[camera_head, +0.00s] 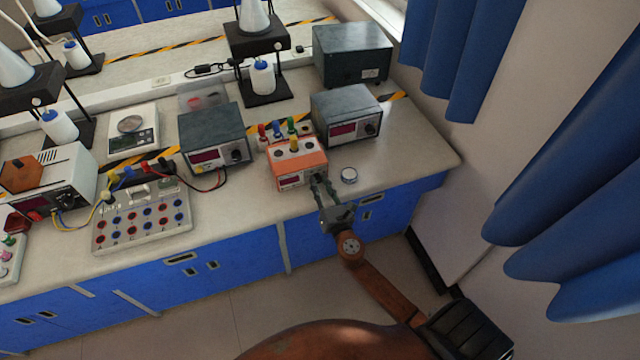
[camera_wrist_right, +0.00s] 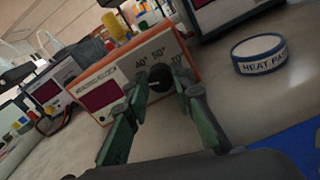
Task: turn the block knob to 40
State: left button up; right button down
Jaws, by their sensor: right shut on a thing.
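The labels 40°, 50° and what looks like 70° arc above the knob in the right wrist view. My right gripper (camera_head: 319,179) reaches in from the front. In the right wrist view its green fingers (camera_wrist_right: 162,82) are shut on the knob, one on each side. The knob's pointer is too small to read. My left gripper is not in view.
A round heat paste tin (camera_head: 349,175) stands close right of my right gripper. A grey instrument (camera_head: 346,117) stands behind it, and another (camera_head: 213,138) to the left. A terminal box with leads (camera_head: 142,217) is farther left. Blue curtains hang at the right.

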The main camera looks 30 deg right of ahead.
jog(key=m+b, duration=0.1)
jog(key=m, duration=0.3)
jog(key=shift+f+m, duration=0.1)
jog(key=shift+m, duration=0.3)
jog(key=shift+d+m+b, duration=0.1)
jog(key=shift+m+b, duration=0.5)
jog(key=shift+m, duration=1.5)
jog(key=c, duration=1.7)
grip_release()
jog(key=shift+o, duration=0.2)
